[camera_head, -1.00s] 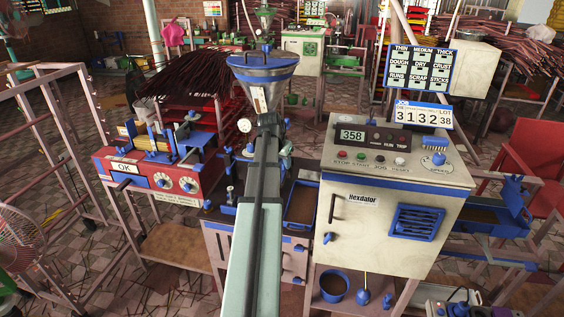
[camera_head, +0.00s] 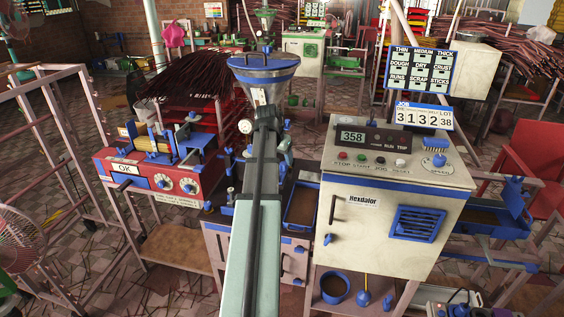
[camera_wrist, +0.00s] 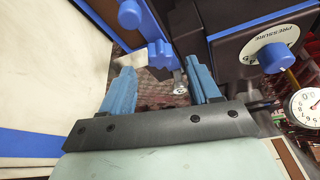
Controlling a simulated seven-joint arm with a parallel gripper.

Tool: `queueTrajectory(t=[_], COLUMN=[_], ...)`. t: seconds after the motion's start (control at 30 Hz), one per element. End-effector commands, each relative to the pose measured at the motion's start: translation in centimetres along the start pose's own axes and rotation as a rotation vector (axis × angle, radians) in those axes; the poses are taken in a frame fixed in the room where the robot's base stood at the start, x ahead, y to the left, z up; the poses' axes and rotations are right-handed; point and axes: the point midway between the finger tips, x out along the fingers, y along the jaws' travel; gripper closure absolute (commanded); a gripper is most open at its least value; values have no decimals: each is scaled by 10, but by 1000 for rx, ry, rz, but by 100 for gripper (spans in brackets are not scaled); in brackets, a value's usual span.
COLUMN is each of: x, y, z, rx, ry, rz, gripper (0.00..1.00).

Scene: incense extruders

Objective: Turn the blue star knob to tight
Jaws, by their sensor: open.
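In the wrist view, a ribbed blue knob (camera_wrist: 160,54), which looks like the star knob, sits on a pale shaft or bracket just beyond my gripper. My gripper (camera_wrist: 160,80) is open, with one blue finger on each side. The knob lies ahead of the gap between the fingertips, and nothing shows clamped in it. I cannot tell whether either finger touches it. In the head view, my arm covers the area below the blue-rimmed hopper (camera_head: 263,66), so the knob and fingertips cannot be made out there.
A round blue knob marked PRESSURE (camera_wrist: 272,57) and a dial gauge (camera_wrist: 306,106) are at the right of the wrist view. Another blue knob (camera_wrist: 130,14) is above. The cream control cabinet (camera_head: 385,190) stands right of my arm, the red machine (camera_head: 160,178) left.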

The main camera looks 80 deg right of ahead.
Motion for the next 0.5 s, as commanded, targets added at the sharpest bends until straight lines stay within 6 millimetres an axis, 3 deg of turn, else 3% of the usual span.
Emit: queueTrajectory(t=[0.5], x=[-82], y=[0], z=[0], rx=[0], ry=[2], rz=[-1], gripper=[38])
